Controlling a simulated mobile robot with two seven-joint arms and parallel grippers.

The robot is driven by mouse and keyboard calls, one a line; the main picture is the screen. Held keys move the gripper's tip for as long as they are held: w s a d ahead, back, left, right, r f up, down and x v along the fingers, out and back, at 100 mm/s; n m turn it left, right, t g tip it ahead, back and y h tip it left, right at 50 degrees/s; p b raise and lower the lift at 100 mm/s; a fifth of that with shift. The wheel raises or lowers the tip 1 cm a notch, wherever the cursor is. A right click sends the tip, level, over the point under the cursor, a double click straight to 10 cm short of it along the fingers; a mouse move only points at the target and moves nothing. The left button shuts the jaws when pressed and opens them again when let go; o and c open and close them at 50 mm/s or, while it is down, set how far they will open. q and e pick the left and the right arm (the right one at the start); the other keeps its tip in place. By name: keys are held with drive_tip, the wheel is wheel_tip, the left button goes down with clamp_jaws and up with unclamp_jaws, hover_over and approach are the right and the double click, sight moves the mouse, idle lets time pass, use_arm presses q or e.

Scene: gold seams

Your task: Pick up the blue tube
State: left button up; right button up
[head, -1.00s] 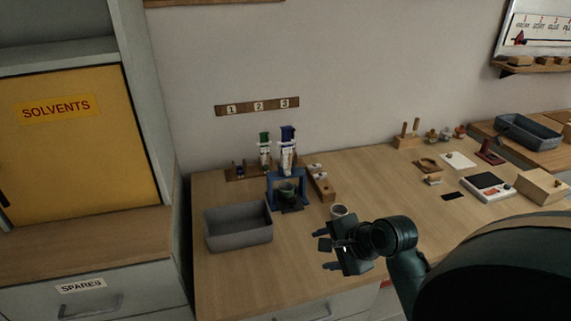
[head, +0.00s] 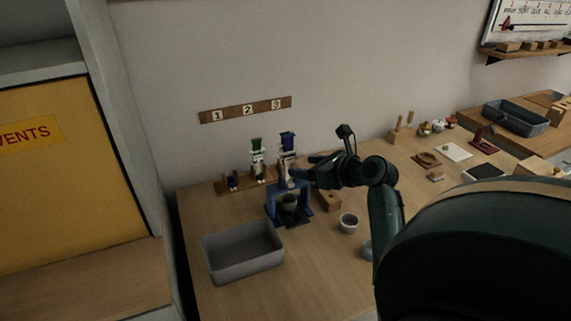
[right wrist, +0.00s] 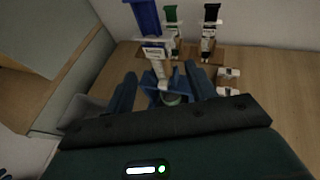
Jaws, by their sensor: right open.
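The blue tube (head: 287,146) has a blue top and a pale labelled body. It stands upright in the blue stand (head: 271,206) on the bench. In the right wrist view the blue tube (right wrist: 147,18) rises between my spread fingers, apparently clear of both. My right gripper (head: 305,168) is open and empty, pointing left just right of the tube; its fingers also show in the right wrist view (right wrist: 160,78). The lower part of the tube is partly hidden by the stand. My left gripper is not in view.
A green-topped tube (head: 256,160) stands behind left of the blue one. A dark green cup (head: 290,201) sits inside the stand. A grey bin (head: 243,253) is in front left, a small cup (head: 348,222) to the right. A wooden block (head: 328,201) lies close by.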

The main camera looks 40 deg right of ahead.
sight(288, 163)
drive_tip(key=x, duration=0.2)
drive_tip(key=shift+w+f, duration=0.15)
drive_tip(key=shift+w, duration=0.1)
drive_tip(key=shift+x, duration=3)
drive_tip(key=shift+c, duration=0.6)
drive_tip(key=c, duration=1)
drive_tip(key=shift+o, duration=0.2)
